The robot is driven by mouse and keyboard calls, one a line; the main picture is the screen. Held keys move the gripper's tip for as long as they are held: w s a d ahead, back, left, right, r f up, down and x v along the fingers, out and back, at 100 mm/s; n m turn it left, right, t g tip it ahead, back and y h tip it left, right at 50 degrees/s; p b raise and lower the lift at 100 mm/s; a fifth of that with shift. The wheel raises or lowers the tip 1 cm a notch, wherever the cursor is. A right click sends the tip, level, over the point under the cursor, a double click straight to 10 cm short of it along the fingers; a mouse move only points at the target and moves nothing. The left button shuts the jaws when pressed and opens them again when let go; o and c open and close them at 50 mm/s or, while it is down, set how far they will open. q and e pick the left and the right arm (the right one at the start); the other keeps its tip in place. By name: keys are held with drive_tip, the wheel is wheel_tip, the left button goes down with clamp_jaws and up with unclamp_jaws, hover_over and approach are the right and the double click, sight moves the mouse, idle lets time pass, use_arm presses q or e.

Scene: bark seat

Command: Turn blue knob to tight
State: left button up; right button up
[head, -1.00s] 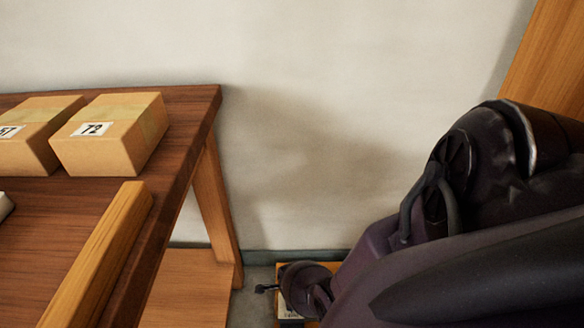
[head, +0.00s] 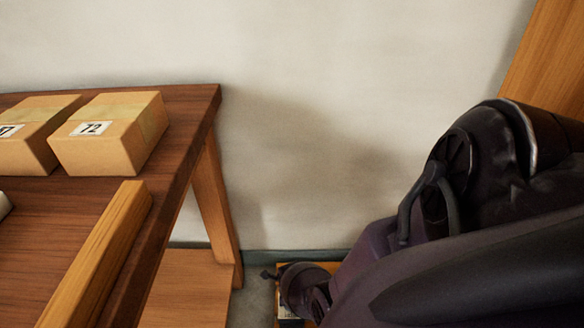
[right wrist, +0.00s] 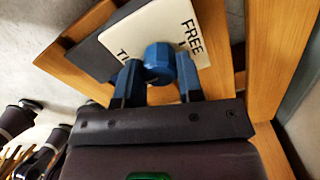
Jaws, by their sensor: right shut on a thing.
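The blue knob (right wrist: 158,60) shows in the right wrist view, in front of a white plate (right wrist: 118,38) with the words "FREE" and, partly covered, "TI". My right gripper (right wrist: 158,72) has its two blue fingers on either side of the knob, shut on it. The knob hides part of the plate's lettering. In the head view my right arm comes in from the right and reaches down low near the wall; the knob is not visible there. My left gripper is in neither view.
In the head view a brown wooden table (head: 40,245) stands at the left with cardboard boxes, one marked 72 (head: 108,134). Wooden beams (right wrist: 266,60) frame the plate in the right wrist view. A pale wall closes the back.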

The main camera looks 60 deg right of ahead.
drive_tip(key=shift+w+a, duration=0.2)
drive_tip(key=shift+a, duration=0.15)
drive_tip(key=o, duration=0.9)
drive_tip(key=shift+f, duration=0.1)
drive_tip(key=shift+d, duration=0.15)
drive_tip(key=shift+d, duration=0.1)
drive_tip(key=shift+r+p, duration=0.3)
drive_tip(key=shift+r, duration=0.1)
drive_tip(key=r+p, duration=0.2)
drive_tip(key=r, duration=0.1)
drive_tip(key=r+p, duration=0.2)
drive_tip(key=r, duration=0.1)
drive_tip(key=r+p, duration=0.2)
drive_tip(key=r, duration=0.1)
drive_tip(key=shift+w, duration=0.35)
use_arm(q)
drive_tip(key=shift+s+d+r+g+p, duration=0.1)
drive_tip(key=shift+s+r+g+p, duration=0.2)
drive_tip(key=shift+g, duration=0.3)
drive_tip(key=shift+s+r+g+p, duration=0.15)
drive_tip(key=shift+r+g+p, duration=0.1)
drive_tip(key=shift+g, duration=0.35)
use_arm(e)
drive_tip(key=shift+s+r, duration=0.3)
drive_tip(key=shift+r, duration=0.3)
